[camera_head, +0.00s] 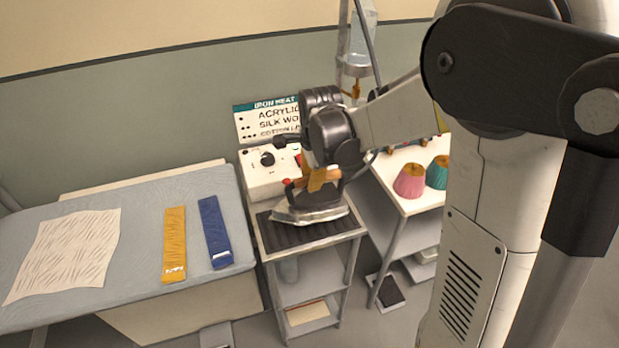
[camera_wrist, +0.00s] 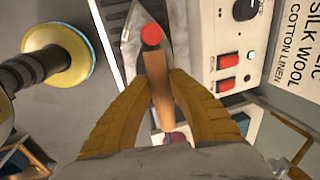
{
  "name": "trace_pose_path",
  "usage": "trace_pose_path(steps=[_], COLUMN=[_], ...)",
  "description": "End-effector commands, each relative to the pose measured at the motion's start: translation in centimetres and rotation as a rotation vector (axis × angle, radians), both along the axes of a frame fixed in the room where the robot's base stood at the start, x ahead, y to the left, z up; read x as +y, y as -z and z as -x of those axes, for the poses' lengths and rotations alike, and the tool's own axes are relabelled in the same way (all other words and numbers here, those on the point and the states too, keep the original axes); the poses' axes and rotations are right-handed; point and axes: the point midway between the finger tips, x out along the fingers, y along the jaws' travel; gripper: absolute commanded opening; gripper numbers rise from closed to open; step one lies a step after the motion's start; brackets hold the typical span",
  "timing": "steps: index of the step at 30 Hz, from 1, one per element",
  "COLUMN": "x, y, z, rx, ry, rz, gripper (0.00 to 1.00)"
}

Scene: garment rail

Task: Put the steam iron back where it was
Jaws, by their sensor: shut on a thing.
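The steam iron (camera_head: 310,208) has a grey metal soleplate and a wooden handle with a red knob. In the wrist view its handle (camera_wrist: 157,88) runs between my yellow fingers, and the pointed soleplate shows beyond it. My gripper (camera_head: 318,180) is shut on this handle; the grip also shows in the wrist view (camera_wrist: 159,80). The iron is level over the dark ribbed pad (camera_head: 272,232) on top of the small metal stand. I cannot tell whether it touches the pad. The iron hides part of the pad.
A control box (camera_head: 262,176) with a dial and red switches stands just behind the pad, below a heat sign (camera_head: 262,120). The ironing board (camera_head: 140,215) at left holds a cloth (camera_head: 68,250) and yellow and blue strips. A table with pink (camera_head: 410,181) and teal pieces stands at right.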

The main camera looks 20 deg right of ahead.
Motion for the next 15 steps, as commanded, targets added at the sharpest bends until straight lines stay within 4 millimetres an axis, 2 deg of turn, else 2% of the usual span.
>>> trace_pose_path(steps=[10,15], x=[0.0,0.0], y=[3.8,3.9], z=[0.0,0.0], rx=[-0.001,-0.001], ry=[0.0,0.0], rz=[0.0,0.0], gripper=[0.0,0.0])
